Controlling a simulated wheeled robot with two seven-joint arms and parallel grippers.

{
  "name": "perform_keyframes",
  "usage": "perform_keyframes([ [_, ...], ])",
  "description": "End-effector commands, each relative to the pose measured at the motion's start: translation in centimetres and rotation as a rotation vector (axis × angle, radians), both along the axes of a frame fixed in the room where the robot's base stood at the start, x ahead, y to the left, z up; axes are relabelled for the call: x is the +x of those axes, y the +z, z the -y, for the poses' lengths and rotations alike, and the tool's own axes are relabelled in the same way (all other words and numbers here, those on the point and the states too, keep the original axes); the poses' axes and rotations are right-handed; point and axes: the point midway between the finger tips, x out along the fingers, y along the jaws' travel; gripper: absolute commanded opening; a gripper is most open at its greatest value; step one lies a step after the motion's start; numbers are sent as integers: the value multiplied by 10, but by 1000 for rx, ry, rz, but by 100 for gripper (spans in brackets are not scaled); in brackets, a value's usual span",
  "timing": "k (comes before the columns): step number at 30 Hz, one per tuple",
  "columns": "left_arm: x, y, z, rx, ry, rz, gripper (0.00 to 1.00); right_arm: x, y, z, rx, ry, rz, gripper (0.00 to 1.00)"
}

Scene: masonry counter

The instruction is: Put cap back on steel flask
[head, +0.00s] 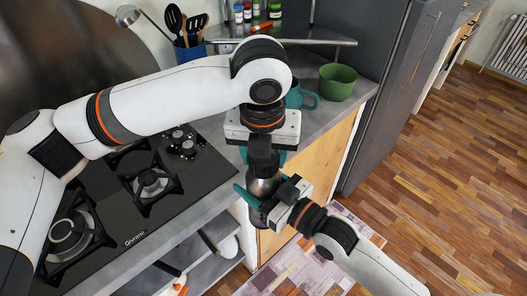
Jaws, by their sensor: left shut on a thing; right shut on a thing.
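The steel flask (263,186) is held upright or nearly so, off the front edge of the counter. My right gripper (254,198), coming from the lower right, is shut around its body with teal fingers. My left gripper (263,158) points down directly above the flask, its teal fingers shut on the dark cap (263,161). The cap is mostly hidden between the fingers. Cap and flask top overlap in this view; I cannot tell whether they touch or whether the cap is seated.
A black gas hob (150,185) covers the counter at left. A green bowl (337,82), a teal mug (300,97) and a blue utensil holder (189,50) stand behind my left gripper. Open shelves (205,250) lie below the counter.

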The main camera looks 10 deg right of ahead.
Motion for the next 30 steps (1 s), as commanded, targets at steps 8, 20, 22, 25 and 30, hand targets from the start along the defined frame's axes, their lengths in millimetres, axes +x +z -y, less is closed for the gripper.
perform_keyframes([
  [8,2,1,0,-2,-376,5,31,-2,1,-2,0,4,5,1],
  [20,0,1,1,0,-375,1,74,-1,2,-1,1,2,4,1],
  [22,0,0,1,-1,-375,0,74,-1,2,-1,2,2,5,1],
  [25,0,3,1,-1,-376,1,74,0,2,-1,2,1,5,1],
  [30,0,22,1,-1,-375,2,74,0,2,-1,2,1,5,1],
])
